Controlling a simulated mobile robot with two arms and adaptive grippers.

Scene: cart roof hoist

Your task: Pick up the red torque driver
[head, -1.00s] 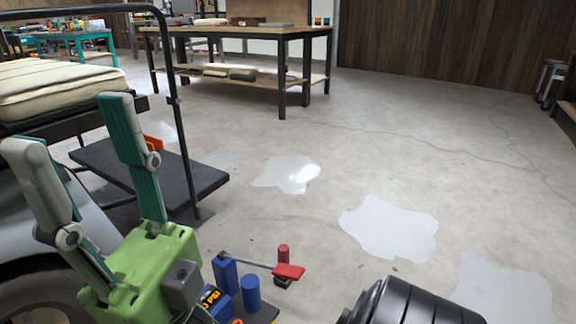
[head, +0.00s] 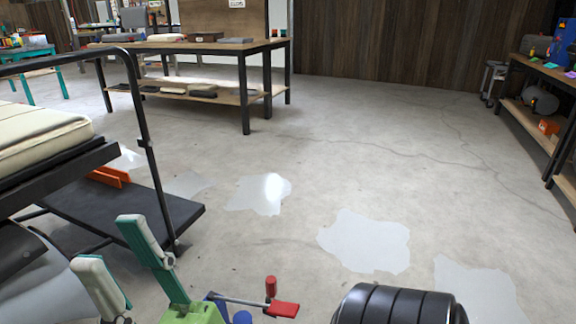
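Two red things show at the bottom of the head view: a red flat end piece (head: 282,309) on a thin grey rod, and a small upright red cylinder (head: 271,287) just behind it. I cannot tell which is the red torque driver. Blue parts (head: 242,318) show below the rod, mostly cut off by the frame's lower edge.
A cart with a cream pad (head: 40,140), black rail and low dark shelf (head: 165,212) stands at left. An orange piece (head: 110,177) is by the shelf. A wooden workbench (head: 185,45) stands behind, another shelf unit (head: 535,70) at right. The middle floor is open, with pale patches.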

